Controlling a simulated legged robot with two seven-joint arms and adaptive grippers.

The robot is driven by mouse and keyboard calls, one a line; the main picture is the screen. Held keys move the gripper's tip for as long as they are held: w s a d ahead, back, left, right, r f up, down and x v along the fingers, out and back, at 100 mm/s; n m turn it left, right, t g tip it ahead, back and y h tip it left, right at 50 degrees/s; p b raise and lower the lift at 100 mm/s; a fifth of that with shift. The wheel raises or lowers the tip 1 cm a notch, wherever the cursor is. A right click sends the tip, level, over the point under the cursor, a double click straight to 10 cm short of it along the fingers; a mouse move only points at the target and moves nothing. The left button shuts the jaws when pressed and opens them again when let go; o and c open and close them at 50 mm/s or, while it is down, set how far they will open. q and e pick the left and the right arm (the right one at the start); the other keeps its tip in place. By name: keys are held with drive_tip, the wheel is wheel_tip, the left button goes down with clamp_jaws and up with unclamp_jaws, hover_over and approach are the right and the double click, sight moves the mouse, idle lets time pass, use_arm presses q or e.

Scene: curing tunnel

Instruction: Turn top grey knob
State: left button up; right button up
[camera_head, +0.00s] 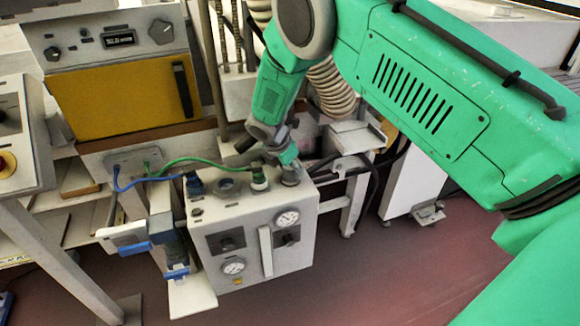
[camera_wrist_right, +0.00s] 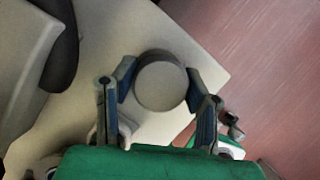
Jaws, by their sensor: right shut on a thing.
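The top grey knob (camera_head: 292,175) is a round grey cap on the top face of the light grey control box (camera_head: 224,212), at its back right corner. In the right wrist view the knob (camera_wrist_right: 159,83) sits between the two blue-padded fingers. My right gripper (camera_head: 289,160) reaches down from above and is shut on the knob, one finger on each side. The gripper hides part of the knob in the head view. I see no turn mark on the knob.
A green-cabled plug (camera_head: 259,180) stands close left of the knob, with a blue-cabled connector (camera_head: 194,185) farther left. A yellow-fronted oven (camera_head: 120,95) stands behind. Gauges and a white handle (camera_head: 266,252) are on the box front. Red floor (camera_head: 350,275) lies open to the right.

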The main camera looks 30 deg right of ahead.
drive_tip(key=m, duration=0.1)
drive_tip(key=m+g, duration=0.1)
drive_tip(key=m, duration=0.1)
drive_tip(key=shift+w+r, duration=0.15)
drive_tip(key=shift+w, duration=0.1)
drive_tip(key=m+g+b, duration=0.1)
drive_tip(key=m, duration=0.1)
drive_tip(key=shift+m, duration=0.3)
drive_tip(key=m+g+b, duration=0.1)
drive_tip(key=m, duration=0.3)
drive_tip(key=shift+d+y+b, duration=0.1)
drive_tip(key=shift+y+b, duration=0.2)
drive_tip(key=shift+b, duration=0.05)
drive_tip(key=shift+m+g+y+b, duration=0.3)
drive_tip(key=shift+m+g+b, duration=0.25)
drive_tip(key=shift+m, duration=0.95)
drive_tip(key=shift+r, duration=0.1)
drive_tip(key=o, duration=1.1)
drive_tip(key=shift+c, duration=0.2)
drive_tip(key=shift+o, duration=0.4)
drive_tip(key=shift+s, duration=0.1)
